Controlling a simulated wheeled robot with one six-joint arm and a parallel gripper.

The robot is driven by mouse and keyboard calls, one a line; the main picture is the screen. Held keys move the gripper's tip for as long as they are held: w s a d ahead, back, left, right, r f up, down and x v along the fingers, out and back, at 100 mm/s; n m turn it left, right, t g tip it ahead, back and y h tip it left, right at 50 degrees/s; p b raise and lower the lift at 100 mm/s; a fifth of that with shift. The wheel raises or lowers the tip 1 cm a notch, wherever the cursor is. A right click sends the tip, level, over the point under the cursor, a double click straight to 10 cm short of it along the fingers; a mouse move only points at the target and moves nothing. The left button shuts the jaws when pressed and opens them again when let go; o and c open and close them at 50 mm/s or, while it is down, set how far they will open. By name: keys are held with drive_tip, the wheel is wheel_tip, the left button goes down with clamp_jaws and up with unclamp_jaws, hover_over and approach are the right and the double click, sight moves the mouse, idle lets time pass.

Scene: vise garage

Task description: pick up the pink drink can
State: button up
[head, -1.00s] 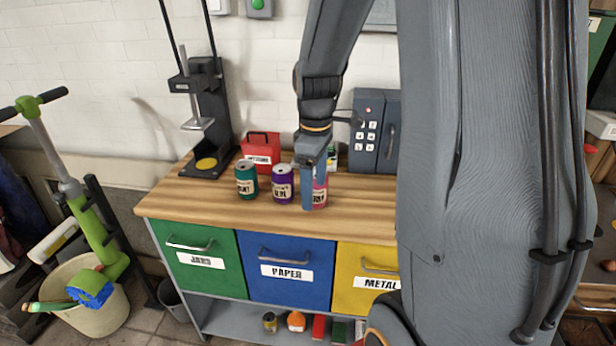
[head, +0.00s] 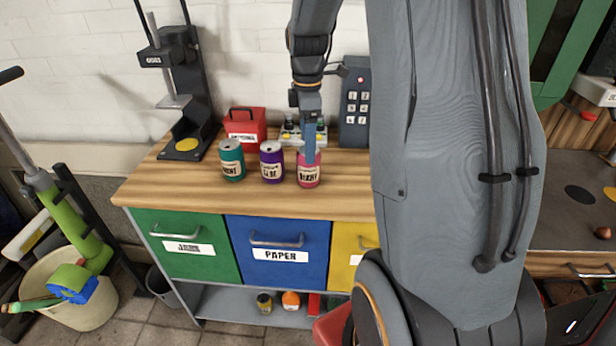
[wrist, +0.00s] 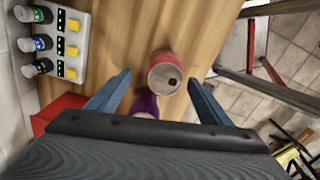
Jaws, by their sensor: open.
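The pink drink can (head: 308,170) stands upright on the wooden bench top, rightmost of three cans in a row. Its silver top shows in the wrist view (wrist: 165,76), ahead of and between the blue fingers. My gripper (head: 310,150) is above and behind the can in the head view, and a finger overlaps the can's upper part. In the wrist view my gripper (wrist: 160,85) is open with nothing held. The purple can (head: 271,162) stands just left of the pink one, and part of it shows between the fingers in the wrist view.
A teal can (head: 231,160) stands left of the purple one. A red box (head: 245,128), a small rack of bottles (head: 300,133) and a grey keypad box (head: 355,105) are behind. A black press (head: 185,90) stands at the left. The bench front is clear.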

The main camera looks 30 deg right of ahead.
sight(307, 167)
wheel_tip(307, 167, down, 2)
drive_tip(key=shift+s+f+p, duration=0.1)
drive_tip(key=shift+f+p, duration=0.05)
drive_tip(key=shift+p, duration=0.15)
drive_tip(key=f, duration=0.1)
drive_tip(key=f+p, duration=0.1)
drive_tip(key=f, duration=0.1)
drive_tip(key=f+p, duration=0.1)
drive_tip(key=shift+s+a+f, duration=0.25)
drive_tip(key=shift+s+a, duration=0.05)
drive_tip(key=shift+f, duration=0.55)
drive_tip(key=c, duration=1.1)
